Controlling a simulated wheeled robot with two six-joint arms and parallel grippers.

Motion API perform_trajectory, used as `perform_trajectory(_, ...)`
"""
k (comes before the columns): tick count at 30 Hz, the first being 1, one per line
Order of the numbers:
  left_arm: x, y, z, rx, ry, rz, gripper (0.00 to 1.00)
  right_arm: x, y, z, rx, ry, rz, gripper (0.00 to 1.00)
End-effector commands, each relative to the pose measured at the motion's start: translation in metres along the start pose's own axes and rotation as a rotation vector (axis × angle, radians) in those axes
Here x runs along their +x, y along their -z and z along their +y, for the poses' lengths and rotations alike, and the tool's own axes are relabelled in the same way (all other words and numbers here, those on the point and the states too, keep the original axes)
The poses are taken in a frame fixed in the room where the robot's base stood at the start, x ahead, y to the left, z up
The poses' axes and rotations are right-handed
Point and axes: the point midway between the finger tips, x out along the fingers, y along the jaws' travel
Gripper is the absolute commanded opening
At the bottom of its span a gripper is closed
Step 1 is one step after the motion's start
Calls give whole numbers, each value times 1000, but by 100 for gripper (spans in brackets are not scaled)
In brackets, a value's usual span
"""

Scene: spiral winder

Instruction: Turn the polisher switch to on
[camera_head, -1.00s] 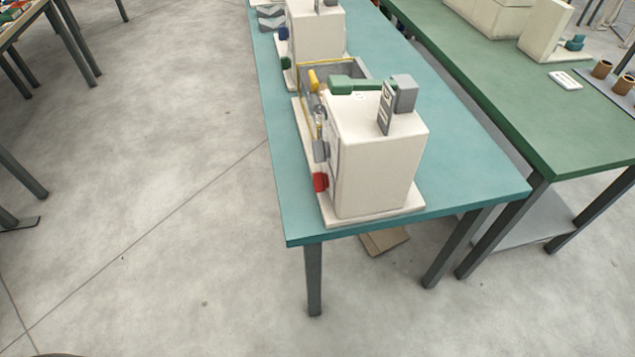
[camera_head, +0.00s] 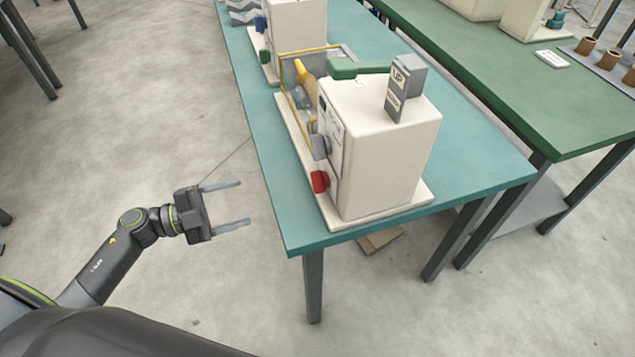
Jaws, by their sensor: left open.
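A cream machine (camera_head: 385,150) stands on the near end of a teal table. It appears to be the polisher, though I cannot read its name. Its left-facing panel shows a grey knob (camera_head: 320,147) and, below it, a red knob (camera_head: 320,181). I cannot tell which one is the switch or how it is set. My left gripper (camera_head: 245,203) is open and empty, over the floor left of the table, apart from the machine. My right gripper is not in view.
The teal table (camera_head: 480,155) is bare to the right of the machine. A second cream machine (camera_head: 297,35) stands farther back. A green table (camera_head: 520,100) runs along the right. The floor (camera_head: 130,130) to the left is open.

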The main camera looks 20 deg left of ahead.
Motion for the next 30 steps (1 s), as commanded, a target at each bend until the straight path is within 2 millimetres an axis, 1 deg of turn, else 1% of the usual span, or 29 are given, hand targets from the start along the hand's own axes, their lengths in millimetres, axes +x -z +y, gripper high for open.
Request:
perform_trajectory(5, 22, 2, -3, -1, 7, 3, 67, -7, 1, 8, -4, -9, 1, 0)
perform_trajectory(14, 81, 2, -4, -3, 10, 2, 67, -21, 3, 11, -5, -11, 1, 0)
perform_trajectory(21, 131, 1, -4, -4, 9, 1, 67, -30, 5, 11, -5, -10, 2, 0)
perform_trajectory(24, 147, 1, -3, -4, 8, 1, 67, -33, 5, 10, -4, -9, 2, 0)
perform_trajectory(27, 160, 0, -3, -3, 7, -1, 67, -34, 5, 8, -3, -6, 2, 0)
perform_trajectory(30, 167, 0, -2, -3, 6, -2, 67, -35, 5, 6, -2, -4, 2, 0)
